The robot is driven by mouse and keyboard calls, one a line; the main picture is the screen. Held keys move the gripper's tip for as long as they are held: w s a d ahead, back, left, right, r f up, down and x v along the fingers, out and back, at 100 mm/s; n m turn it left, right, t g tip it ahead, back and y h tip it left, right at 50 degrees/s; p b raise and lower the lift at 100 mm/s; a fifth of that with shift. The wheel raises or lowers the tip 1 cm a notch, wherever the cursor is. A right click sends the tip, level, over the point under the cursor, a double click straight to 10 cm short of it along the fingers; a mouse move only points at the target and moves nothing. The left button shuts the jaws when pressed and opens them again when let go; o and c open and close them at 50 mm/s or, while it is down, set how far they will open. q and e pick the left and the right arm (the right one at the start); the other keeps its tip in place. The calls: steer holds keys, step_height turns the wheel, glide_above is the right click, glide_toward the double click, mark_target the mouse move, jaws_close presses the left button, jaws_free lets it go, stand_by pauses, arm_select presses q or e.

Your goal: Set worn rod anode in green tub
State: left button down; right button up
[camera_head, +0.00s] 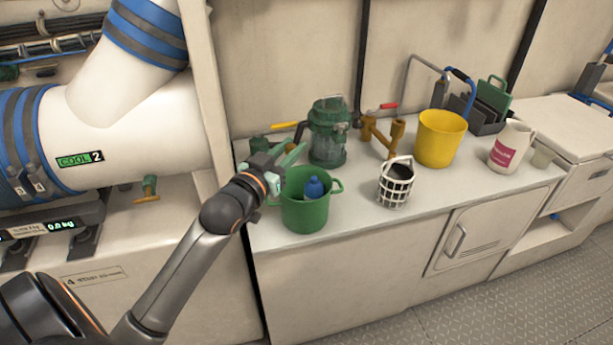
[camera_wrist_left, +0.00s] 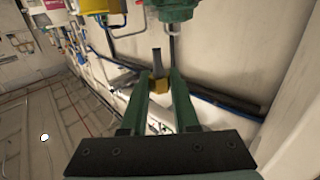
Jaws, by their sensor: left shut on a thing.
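The green tub (camera_head: 305,213) stands at the left end of the white counter, with a blue object (camera_head: 314,187) inside it. My left gripper (camera_head: 297,151) is above and just behind the tub's left rim. In the left wrist view my left gripper (camera_wrist_left: 158,82) is shut on the worn rod anode, a grey rod with a brass-coloured end (camera_wrist_left: 158,87) between the fingertips. I cannot make out the anode in the head view. My right gripper is in neither view.
A green strainer housing (camera_head: 328,135) stands behind the tub. A white basket (camera_head: 396,185), brass fitting (camera_head: 382,135), yellow bucket (camera_head: 440,140) and white jug (camera_head: 510,147) are to the right. A big white pipe (camera_head: 140,125) is at the left. The counter's front strip is clear.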

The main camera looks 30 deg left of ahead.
arm_select(q)
steer(key=b, duration=0.1)
glide_above(306, 187)
step_height(306, 187, down, 5)
steer(key=shift+f, duration=0.2)
step_height(306, 187, down, 3)
steer(key=shift+w+f+b, duration=0.15)
steer(key=shift+b, duration=0.55)
steer(key=shift+f, duration=0.1)
steer(key=c, duration=1.1)
jaws_free()
steer(key=shift+f, duration=0.1)
steer(key=o, duration=0.4)
steer(key=shift+o, duration=0.2)
